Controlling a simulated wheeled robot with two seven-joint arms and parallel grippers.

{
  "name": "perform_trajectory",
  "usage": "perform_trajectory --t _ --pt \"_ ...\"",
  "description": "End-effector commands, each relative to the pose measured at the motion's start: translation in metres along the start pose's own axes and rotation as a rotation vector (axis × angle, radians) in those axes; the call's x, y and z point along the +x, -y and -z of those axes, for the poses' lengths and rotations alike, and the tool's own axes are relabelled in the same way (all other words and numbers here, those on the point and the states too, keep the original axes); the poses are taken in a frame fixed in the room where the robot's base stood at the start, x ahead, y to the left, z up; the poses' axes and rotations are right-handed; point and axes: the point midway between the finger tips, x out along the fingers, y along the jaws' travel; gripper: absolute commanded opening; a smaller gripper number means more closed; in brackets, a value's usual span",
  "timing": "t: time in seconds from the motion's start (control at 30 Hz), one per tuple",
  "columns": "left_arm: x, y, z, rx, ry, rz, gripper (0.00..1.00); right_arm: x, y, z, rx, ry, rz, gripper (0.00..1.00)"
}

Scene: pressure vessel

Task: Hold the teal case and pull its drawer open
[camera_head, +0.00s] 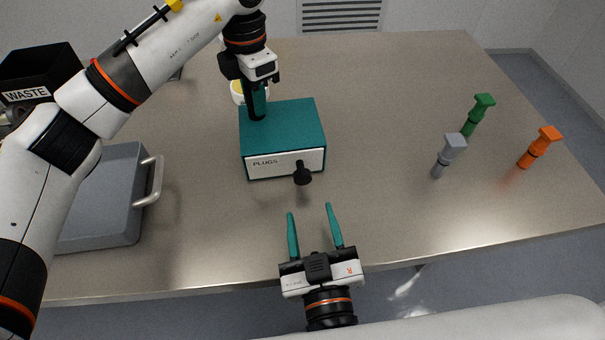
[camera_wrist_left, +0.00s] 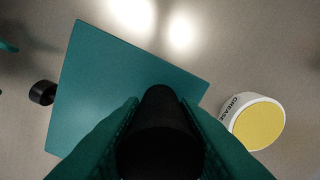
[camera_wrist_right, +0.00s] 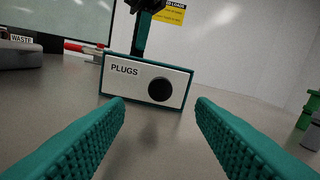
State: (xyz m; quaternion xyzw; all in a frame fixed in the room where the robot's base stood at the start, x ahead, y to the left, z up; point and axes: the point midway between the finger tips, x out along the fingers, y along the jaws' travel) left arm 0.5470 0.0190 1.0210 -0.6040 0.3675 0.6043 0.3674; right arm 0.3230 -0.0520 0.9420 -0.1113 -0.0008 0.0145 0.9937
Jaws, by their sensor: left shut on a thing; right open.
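The teal case (camera_head: 285,127) stands on the table, with a white drawer front (camera_head: 270,164) marked PLUGS and a black knob (camera_head: 302,174). The drawer looks shut. My left gripper (camera_head: 256,103) is shut on a black upright post (camera_wrist_left: 162,120) at the case's back left, which hides part of the top. My right gripper (camera_head: 312,222) is open and empty in front of the case, fingers pointing at the drawer. In the right wrist view the knob (camera_wrist_right: 160,89) lies between the fingertips, a gap ahead of them.
A grease tub (camera_wrist_left: 252,122) stands behind the case. A grey tray (camera_head: 105,200) with a handle and a black WASTE bin (camera_head: 40,72) are at left. Green (camera_head: 478,112), grey (camera_head: 448,155) and orange (camera_head: 540,147) plugs stand at right. Table between them and the case is clear.

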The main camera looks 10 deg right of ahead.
Motion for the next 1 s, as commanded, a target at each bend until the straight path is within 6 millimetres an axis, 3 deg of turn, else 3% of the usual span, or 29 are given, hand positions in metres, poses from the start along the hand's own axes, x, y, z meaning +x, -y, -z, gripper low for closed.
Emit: perform_trajectory --t 0.3,0.5,0.97,1.0 --pt "0.0 0.0 0.0 -0.001 0.0 0.0 0.0 0.057 0.001 -0.002 0.0 0.007 0.002 0.5" --pt "0.0 0.0 0.0 -0.001 -0.001 0.0 0.0 0.081 0.0 -0.001 -0.001 0.006 0.0 0.5" --pt "0.0 0.0 0.0 0.0 0.0 0.0 0.0 0.092 0.0 0.0 -0.001 0.001 0.0 0.5" --pt "0.0 0.0 0.0 -0.001 0.0 0.0 0.0 0.092 0.0 0.0 -0.001 0.001 0.0 0.45"
